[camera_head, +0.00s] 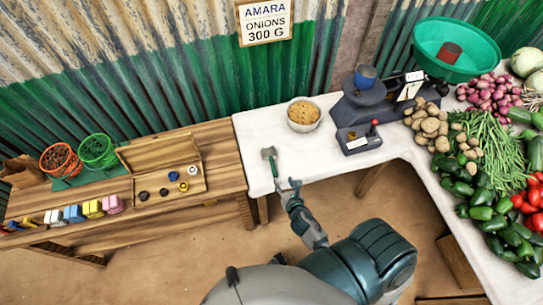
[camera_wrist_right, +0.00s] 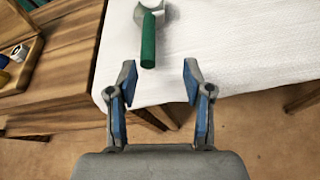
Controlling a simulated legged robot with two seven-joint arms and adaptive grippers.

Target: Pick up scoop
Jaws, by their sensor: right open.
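The scoop (camera_head: 270,159) lies on the white-covered table, near its left front corner. It has a grey metal head and a green handle that points toward the table's front edge. In the right wrist view the scoop's green handle (camera_wrist_right: 148,42) shows ahead of the jaws, with part of the grey head cut off at the top. My right gripper (camera_head: 288,183) is at the table's front edge, just short of the handle end. In the right wrist view my right gripper (camera_wrist_right: 157,82) is open with nothing between its blue-padded fingers. My left gripper is not in view.
A bowl of brown food (camera_head: 303,115) and a balance scale (camera_head: 372,105) with a green pan (camera_head: 456,50) stand farther back. Vegetables fill the right side. A wooden table (camera_head: 222,150) with an open box (camera_head: 165,185) adjoins at left. The cloth around the scoop is clear.

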